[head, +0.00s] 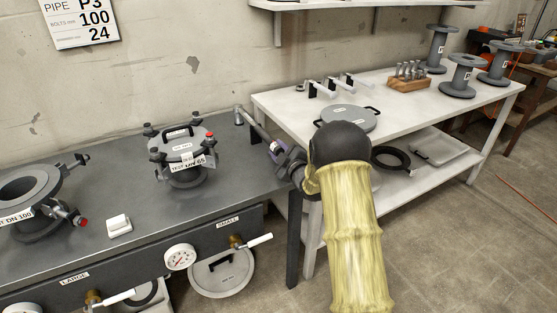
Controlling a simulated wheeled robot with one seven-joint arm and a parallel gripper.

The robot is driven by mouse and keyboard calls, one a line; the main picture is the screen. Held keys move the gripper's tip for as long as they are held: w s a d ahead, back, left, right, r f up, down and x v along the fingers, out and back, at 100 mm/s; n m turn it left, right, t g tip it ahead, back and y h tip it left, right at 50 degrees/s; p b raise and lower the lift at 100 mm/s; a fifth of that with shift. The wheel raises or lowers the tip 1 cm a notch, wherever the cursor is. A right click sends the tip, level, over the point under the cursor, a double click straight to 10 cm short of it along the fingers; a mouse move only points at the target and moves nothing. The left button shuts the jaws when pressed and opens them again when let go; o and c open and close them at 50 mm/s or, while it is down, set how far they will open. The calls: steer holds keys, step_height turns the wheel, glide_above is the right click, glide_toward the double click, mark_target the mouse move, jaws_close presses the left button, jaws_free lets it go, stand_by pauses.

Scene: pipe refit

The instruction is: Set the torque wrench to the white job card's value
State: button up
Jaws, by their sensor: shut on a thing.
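My gripper (283,156) is shut on the torque wrench (253,129), a slim tool with a grey head and a purple-grey body. The wrench slants up and left from the gripper, with its head above the right end of the dark bench. Its scale and setting cannot be read from here. A white card (80,21) hangs on the wall at the top left, cut off by the picture's edge.
The dark bench (110,185) bears a clamped flange (182,155), an open flange (32,200) and a small white block (119,225). The white table (290,107) holds a grey lid (348,118), a wooden socket block (409,84) and grey spools (463,75).

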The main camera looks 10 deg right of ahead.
steer(key=n+b, duration=0.7)
steer(key=b, duration=0.1)
steer(key=shift+a+f, duration=0.1)
steer(key=shift+f, duration=0.2)
steer(key=n+b, duration=0.3)
steer(key=shift+r+b, duration=0.2)
steer(key=shift+b, duration=0.15)
steer(key=shift+n, duration=0.3)
steer(key=o, duration=1)
steer(key=shift+r, duration=0.1)
steer(key=p+v, duration=0.2)
steer(key=v, duration=1.5)
steer(key=shift+s, duration=0.15)
